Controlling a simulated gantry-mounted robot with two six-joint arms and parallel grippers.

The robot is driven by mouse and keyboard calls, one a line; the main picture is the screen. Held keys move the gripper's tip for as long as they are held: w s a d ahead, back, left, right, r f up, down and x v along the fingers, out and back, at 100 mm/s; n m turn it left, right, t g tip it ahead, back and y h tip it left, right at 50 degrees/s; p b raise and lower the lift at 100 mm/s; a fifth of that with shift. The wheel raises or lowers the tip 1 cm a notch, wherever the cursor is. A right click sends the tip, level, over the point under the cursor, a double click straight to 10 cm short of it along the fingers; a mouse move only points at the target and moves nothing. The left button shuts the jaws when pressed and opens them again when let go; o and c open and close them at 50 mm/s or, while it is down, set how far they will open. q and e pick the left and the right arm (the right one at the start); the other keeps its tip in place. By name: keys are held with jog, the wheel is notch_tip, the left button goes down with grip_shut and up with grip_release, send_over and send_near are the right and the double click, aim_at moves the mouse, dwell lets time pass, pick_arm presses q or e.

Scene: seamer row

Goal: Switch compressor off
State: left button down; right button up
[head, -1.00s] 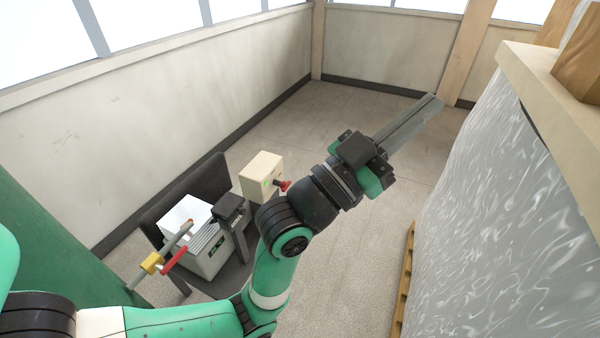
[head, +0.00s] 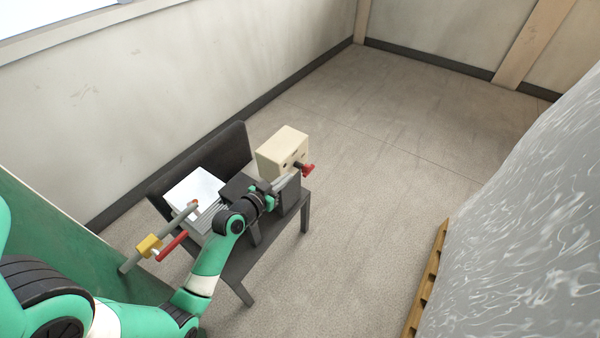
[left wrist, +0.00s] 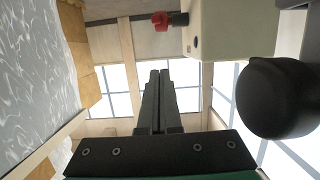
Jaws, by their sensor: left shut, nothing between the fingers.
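A beige box (head: 283,150) with a red switch handle (head: 308,170) on its side stands at the far end of the dark bench. In the left wrist view the red handle (left wrist: 162,20) and the beige box (left wrist: 228,28) show near the top, beyond the fingertips. My left gripper (head: 288,180) is beside the box, just short of the handle; its fingers are partly hidden in the head view. In the left wrist view its two fingers (left wrist: 159,76) are together and empty, with a gap in the picture between them and the handle. My right gripper is out of view.
The dark bench (head: 235,268) also carries a white machine (head: 188,187). A pipe with a yellow fitting (head: 149,246) and red lever (head: 171,247) is close to my left arm. A wrapped pallet load (head: 520,230) stands right. Floor between is clear.

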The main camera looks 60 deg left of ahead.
aim_at(308, 168)
pick_arm(q)
jog(key=w+a+f+b, duration=0.1)
jog(key=w+f+b, duration=0.1)
jog(key=w+a+f+b, duration=0.2)
jog(key=w, duration=0.1)
jog(key=w+a+f+b, duration=0.1)
jog(key=w+f+b, duration=0.1)
jog(key=shift+w+a, duration=0.25)
jog(key=shift+w, duration=0.25)
